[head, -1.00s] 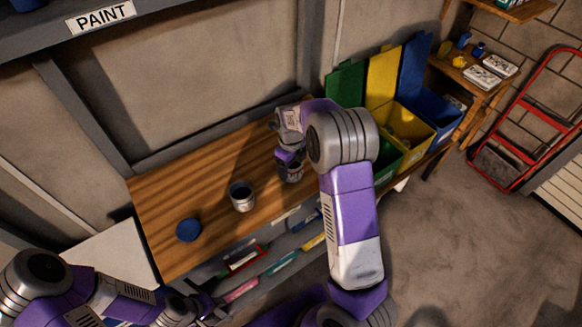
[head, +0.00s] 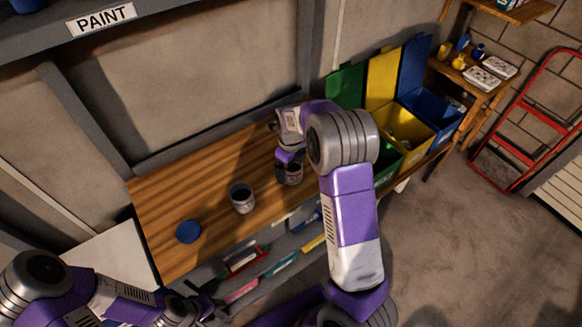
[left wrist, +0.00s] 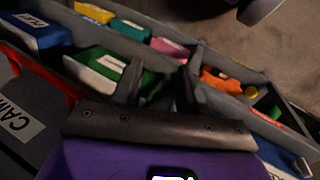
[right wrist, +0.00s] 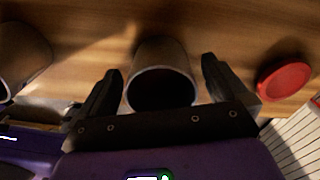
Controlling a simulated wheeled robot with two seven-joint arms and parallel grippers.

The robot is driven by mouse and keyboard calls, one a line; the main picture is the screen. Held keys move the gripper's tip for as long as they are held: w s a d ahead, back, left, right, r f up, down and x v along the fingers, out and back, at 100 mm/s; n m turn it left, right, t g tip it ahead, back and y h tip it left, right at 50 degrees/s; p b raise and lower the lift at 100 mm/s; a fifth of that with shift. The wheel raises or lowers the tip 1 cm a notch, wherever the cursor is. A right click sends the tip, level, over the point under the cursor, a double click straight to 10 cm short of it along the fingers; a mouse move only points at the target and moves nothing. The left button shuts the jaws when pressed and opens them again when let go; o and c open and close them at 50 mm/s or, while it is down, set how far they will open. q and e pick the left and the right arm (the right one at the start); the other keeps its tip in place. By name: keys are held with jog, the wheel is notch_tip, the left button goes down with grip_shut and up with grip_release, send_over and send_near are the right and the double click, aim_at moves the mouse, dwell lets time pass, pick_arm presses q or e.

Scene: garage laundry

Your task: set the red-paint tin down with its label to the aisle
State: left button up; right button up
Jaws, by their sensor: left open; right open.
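A grey open tin (head: 293,176) stands upright on the wooden bench, partly hidden by my right gripper (head: 288,165). In the right wrist view this tin (right wrist: 162,62) is between the two open fingers of my right gripper (right wrist: 160,72), with a visible gap on each side. Its inside is dark, and I cannot make out its label or paint colour. A second open tin (head: 242,198) stands to its left and shows in the right wrist view (right wrist: 22,55). My left gripper (head: 207,306) is open and empty, low by the bench front; its fingers show over coloured bins (left wrist: 157,85).
A blue lid (head: 188,231) lies on the bench's left part, and a red lid (right wrist: 285,78) lies beside the tin. Green, yellow and blue bins (head: 408,131) stand right of the bench. Small coloured bins (head: 282,264) line the shelf under its front edge. A red ladder (head: 525,125) is far right.

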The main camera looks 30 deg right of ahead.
notch_tip(320, 180, up, 11)
jog(key=p, duration=0.1)
jog(key=shift+r+p, duration=0.15)
jog(key=shift+p, duration=0.25)
